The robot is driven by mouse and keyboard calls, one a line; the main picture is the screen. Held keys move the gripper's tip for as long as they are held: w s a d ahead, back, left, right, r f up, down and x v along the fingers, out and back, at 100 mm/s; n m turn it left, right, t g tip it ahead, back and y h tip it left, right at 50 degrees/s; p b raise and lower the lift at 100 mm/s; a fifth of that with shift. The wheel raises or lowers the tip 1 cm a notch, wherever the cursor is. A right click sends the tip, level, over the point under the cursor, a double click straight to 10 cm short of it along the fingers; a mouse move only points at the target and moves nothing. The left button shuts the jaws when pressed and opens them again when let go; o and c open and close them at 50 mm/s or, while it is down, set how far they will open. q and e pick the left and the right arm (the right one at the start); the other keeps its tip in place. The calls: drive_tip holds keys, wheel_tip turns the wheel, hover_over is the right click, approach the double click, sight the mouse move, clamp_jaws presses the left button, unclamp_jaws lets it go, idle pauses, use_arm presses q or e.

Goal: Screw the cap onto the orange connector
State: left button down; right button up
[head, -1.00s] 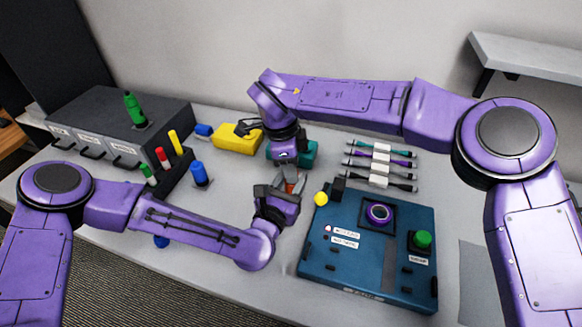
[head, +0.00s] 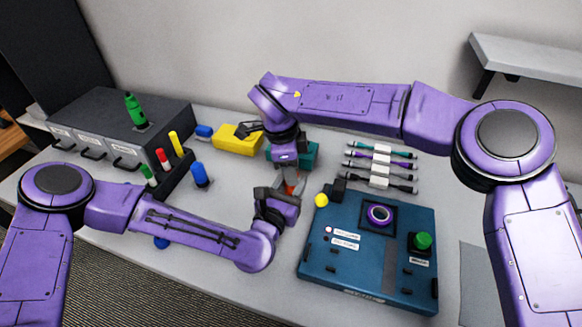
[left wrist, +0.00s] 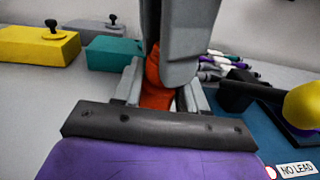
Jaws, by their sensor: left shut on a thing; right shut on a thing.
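The orange connector (left wrist: 155,88) stands upright between the grey fingers of my left gripper (left wrist: 157,98), which is shut on it. Only a little orange shows in the head view (head: 291,186), where my left gripper (head: 288,190) is above the table, left of the blue board. My right gripper (head: 291,176) comes down from above, its grey fingers shut around the connector's top end, and also fills the upper middle of the left wrist view (left wrist: 180,45). The cap is hidden between those right fingers, so I cannot see how it sits on the connector.
The blue board (head: 345,268) with a green button (head: 422,240) and yellow knob (head: 321,200) is close on the right. A yellow block (head: 232,140) and teal block (head: 308,152) stand behind. Several cables (head: 380,165) lie back right. A dark drawer unit (head: 80,120) is left.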

drive_tip(key=shift+s+d+f, duration=0.1)
drive_tip(key=shift+f, duration=0.55)
drive_tip(key=o, duration=0.7)
drive_tip(key=r, duration=0.3)
drive_tip(key=shift+a+r, duration=0.3)
drive_tip(key=shift+a, duration=0.1)
drive_tip(key=shift+r, duration=0.4)
drive_tip(key=c, duration=0.5)
drive_tip(key=shift+o, duration=0.2)
